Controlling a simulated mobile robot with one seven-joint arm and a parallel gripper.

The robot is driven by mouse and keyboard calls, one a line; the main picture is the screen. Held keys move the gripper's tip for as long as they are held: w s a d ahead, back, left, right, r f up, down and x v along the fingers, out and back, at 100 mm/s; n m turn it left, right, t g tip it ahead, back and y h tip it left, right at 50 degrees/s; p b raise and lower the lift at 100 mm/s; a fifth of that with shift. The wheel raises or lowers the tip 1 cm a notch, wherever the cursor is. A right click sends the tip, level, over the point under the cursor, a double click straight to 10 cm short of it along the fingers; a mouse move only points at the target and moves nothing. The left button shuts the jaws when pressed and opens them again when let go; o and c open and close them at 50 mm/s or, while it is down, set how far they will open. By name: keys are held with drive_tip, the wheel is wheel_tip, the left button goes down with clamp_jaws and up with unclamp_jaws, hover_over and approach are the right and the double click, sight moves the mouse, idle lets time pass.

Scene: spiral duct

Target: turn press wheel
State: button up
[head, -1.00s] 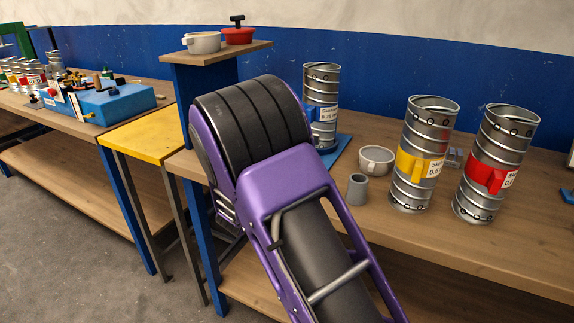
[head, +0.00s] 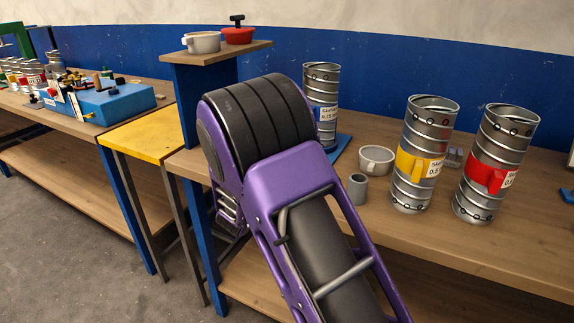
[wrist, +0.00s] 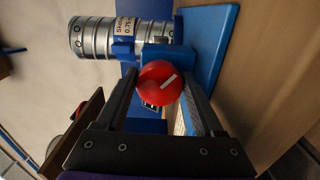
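The red press wheel (wrist: 160,82) has a white stripe slanting up to the right. It is mounted on a blue press (wrist: 210,48), beside a ribbed silver duct (wrist: 93,38) with a label. In the wrist view my gripper (wrist: 159,77) is open. I cannot tell how far the wheel lies between the tips. In the head view the duct on the press (head: 322,92) stands behind my purple arm, which hides my gripper and the wheel.
Ducts with a yellow band (head: 420,155) and a red band (head: 492,165) stand on the bench to the right. A pale cup (head: 376,160) and a grey cylinder (head: 357,190) stand close to my arm. A raised shelf (head: 215,54) holds two pots at left.

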drive_tip(key=o, duration=0.3)
drive_tip(key=shift+o, duration=0.2)
drive_tip(key=shift+f, duration=0.1)
